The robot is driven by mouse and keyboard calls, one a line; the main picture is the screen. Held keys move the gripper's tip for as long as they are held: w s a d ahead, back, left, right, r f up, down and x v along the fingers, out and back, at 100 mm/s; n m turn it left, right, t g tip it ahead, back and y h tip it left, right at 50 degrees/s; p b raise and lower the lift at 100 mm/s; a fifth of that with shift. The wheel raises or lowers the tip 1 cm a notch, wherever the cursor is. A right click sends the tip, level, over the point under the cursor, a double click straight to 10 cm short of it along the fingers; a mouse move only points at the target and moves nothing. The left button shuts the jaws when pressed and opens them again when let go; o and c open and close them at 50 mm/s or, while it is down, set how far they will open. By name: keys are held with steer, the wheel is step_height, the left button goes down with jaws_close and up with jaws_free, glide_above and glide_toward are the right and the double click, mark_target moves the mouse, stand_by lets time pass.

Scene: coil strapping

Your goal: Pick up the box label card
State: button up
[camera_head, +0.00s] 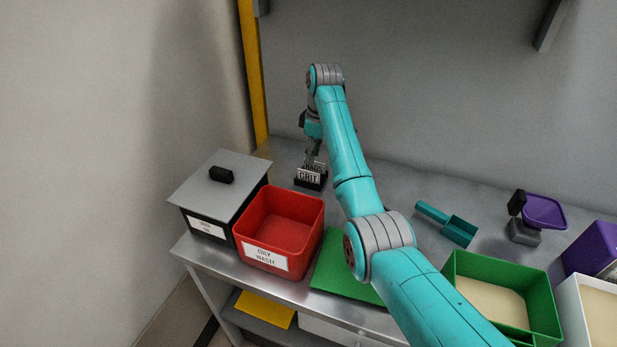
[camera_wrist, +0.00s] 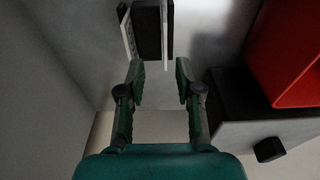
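Two white label cards stand in a small black holder (camera_head: 309,186) on the bench. The front card (camera_head: 308,176) reads GRIT; the card behind it (camera_head: 318,166) is mostly hidden, and its text is not readable. In the wrist view, one card shows nearly edge-on (camera_wrist: 166,35) and another leans on the left (camera_wrist: 128,34), with the black holder (camera_wrist: 148,30) between them. My gripper (camera_wrist: 160,72) is open, its fingers apart. The nearly edge-on card lies ahead of the gap, its near end close to the fingertips. In the head view my gripper (camera_head: 313,150) is just above and behind the cards, partly hidden.
A red oily-waste bin (camera_head: 281,220) and a grey-lidded black box (camera_head: 218,185) stand left and in front of the cards. The wall is close behind.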

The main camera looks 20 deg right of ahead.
mark_target(308, 173)
steer(key=f, duration=0.2)
steer(key=a+f, duration=0.1)
steer(key=f, duration=0.4)
steer(key=shift+a+f, duration=0.15)
steer(key=shift+f, duration=0.2)
jaws_close()
